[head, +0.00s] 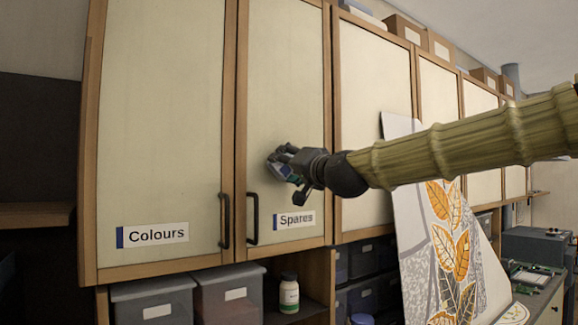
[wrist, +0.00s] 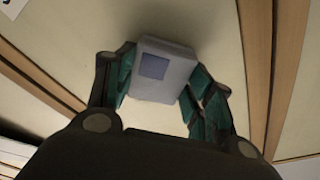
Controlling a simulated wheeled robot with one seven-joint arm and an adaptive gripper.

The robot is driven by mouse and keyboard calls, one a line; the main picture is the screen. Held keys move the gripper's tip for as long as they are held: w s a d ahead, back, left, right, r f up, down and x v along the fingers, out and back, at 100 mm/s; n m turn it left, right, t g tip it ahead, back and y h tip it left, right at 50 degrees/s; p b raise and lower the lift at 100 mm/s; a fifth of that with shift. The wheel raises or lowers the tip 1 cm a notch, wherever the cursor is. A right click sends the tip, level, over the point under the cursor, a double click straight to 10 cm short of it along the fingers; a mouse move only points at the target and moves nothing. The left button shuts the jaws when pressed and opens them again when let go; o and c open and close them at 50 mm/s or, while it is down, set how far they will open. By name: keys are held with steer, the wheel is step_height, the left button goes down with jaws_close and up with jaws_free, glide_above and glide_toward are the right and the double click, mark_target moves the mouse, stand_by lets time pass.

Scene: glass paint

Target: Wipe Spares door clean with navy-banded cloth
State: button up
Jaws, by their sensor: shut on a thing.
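The Spares door (head: 284,120) is a cream panel in a wooden frame, with a black handle (head: 252,219) at its lower left and a "Spares" label (head: 294,219) near the bottom. My gripper (head: 280,165) is at the lower middle of this door, above the label. In the wrist view my gripper (wrist: 155,95) is shut on a pale grey folded pad with a navy patch, the navy-banded cloth (wrist: 163,83). The cloth is close against the cream door panel (wrist: 200,25); whether it touches cannot be told. In the head view the cloth is mostly hidden by the fingers. No clear mark shows on the door.
The Colours door (head: 160,120) is to the left. A tall panel with orange leaves (head: 450,240) leans below my arm at the right. Grey bins (head: 228,295) and a white bottle (head: 289,295) stand below the cupboards. Boxes (head: 405,28) sit on top.

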steer(key=shift+w+d, duration=0.1)
steer(key=shift+d, duration=0.05)
steer(key=shift+w+d+b, duration=0.25)
steer(key=shift+w+d, duration=0.25)
steer(key=shift+d, duration=0.2)
steer(key=shift+w+d+b, duration=0.2)
steer(key=shift+w+d, duration=0.25)
steer(key=shift+d, duration=0.25)
steer(key=shift+w, duration=0.1)
steer(key=w+d+b, duration=0.1)
steer(key=w+d, duration=0.2)
steer(key=d, duration=0.2)
steer(key=shift+w, duration=0.35)
steer(key=shift+s+b, duration=0.1)
steer(key=shift+b, duration=0.2)
steer(key=s+a+b, duration=0.1)
steer(key=s+a, duration=0.2)
steer(key=a, duration=0.2)
steer(key=shift+s+a+b, duration=0.2)
steer(key=shift+s+b, duration=0.2)
steer(key=shift+a, duration=0.1)
